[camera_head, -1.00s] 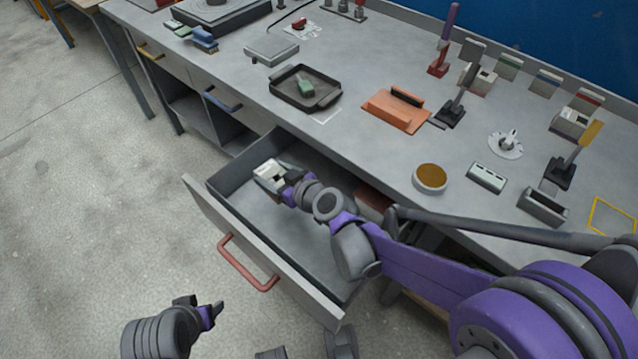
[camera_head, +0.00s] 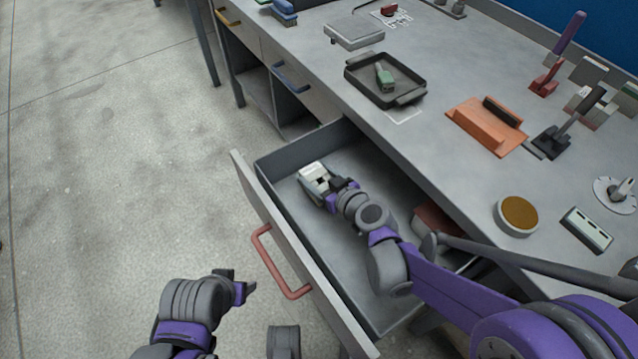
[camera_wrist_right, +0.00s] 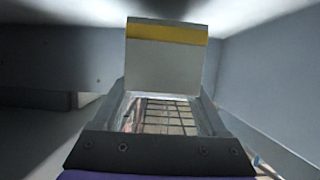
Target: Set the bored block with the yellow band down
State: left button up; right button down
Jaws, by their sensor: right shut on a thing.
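The bored block with the yellow band is pale; it shows in the right wrist view (camera_wrist_right: 166,66) with the band across its far end. In the head view the block (camera_head: 313,172) is inside the open drawer (camera_head: 262,205), near its far left corner. My right gripper (camera_head: 318,184) reaches into the drawer and is shut on the block. I cannot tell whether the block touches the drawer floor, and its bore is not clear. My left gripper (camera_head: 238,280) hangs over the floor left of the drawer, apart from it; its jaw opening is unclear.
A reddish block (camera_head: 432,221) lies at the drawer's right side, partly behind my arm. The drawer floor between is bare. On the bench stand a dark tray (camera_head: 358,88) with a green item, an orange fixture (camera_head: 480,128) and a round tan-topped disc (camera_head: 517,215).

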jog(key=shift+f+b, duration=0.35)
jog(key=shift+f, duration=1.05)
jog(key=shift+f, duration=0.1)
grip_release()
jog(key=shift+r, duration=0.25)
jog(key=p+v, duration=0.2)
jog(key=v, duration=1)
jog(key=shift+p, duration=0.35)
jog(key=shift+f, duration=0.1)
